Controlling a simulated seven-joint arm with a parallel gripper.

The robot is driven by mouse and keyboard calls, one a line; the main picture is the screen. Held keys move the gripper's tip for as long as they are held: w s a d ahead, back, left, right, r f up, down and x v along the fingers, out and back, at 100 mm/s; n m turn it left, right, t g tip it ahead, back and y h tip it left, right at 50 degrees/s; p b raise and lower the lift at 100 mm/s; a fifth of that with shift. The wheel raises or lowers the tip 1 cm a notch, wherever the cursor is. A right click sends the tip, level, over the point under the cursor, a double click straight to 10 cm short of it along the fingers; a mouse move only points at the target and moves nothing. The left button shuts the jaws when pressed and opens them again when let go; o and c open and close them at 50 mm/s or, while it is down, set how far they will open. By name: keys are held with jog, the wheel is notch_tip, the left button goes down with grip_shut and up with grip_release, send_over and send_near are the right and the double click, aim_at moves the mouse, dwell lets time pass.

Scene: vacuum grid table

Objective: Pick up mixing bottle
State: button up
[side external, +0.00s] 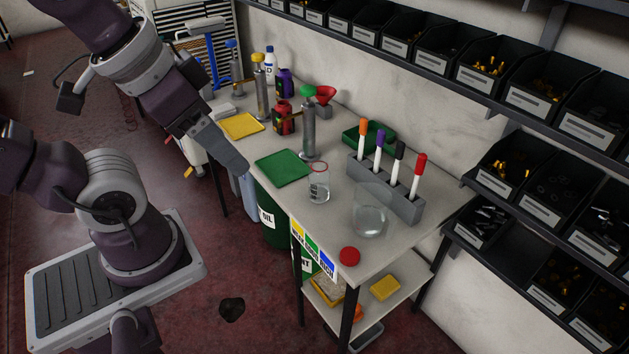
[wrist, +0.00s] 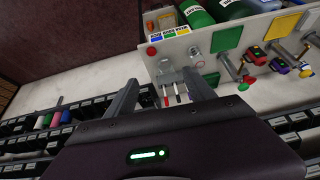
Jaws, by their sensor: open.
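A clear container with a reddish rim and dark print on its side (side external: 319,187) stands upright on the table, right of the green mat; it may be the mixing bottle. A larger clear, empty-looking vessel (side external: 370,222) stands nearer the front, before the marker rack. A red round cap (side external: 349,256) lies near the front corner. In the wrist view the cap (wrist: 151,51) and the clear containers (wrist: 195,57) lie beyond my fingers. My gripper (side external: 236,164) is open and empty, left of the table and apart from both containers; it also shows in the wrist view (wrist: 162,90).
A grey rack (side external: 400,203) with several markers stands behind the larger vessel. Bin shelves (side external: 480,75) overhang the table's rear and right.

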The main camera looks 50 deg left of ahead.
jog(key=w+a+f+m+g+y, duration=0.3)
jog(key=a+f+m+g+y, duration=0.25)
jog(key=a, duration=0.55)
jog(key=m+t+y, duration=0.7)
jog(key=m, duration=0.9)
send_over(321, 162)
jog(key=s, duration=0.8)
notch_tip(321, 162, down, 13)
jog(key=w+d+f+m+t+h, duration=0.1)
jog(key=f, duration=0.2)
jog(key=w+d+f+m+t+h, duration=0.1)
jog(key=w+f+m, duration=0.1)
jog(key=f, duration=0.1)
jog(key=w+d+f+m+t+h, duration=0.1)
jog(key=d+f+m, duration=0.1)
jog(key=shift+w+f, duration=0.2)
jog(key=shift+f, duration=0.2)
jog(key=x, duration=0.7)
jog(key=shift+s+a+f, duration=0.15)
jog(key=shift+s+a, duration=0.05)
grip_shut()
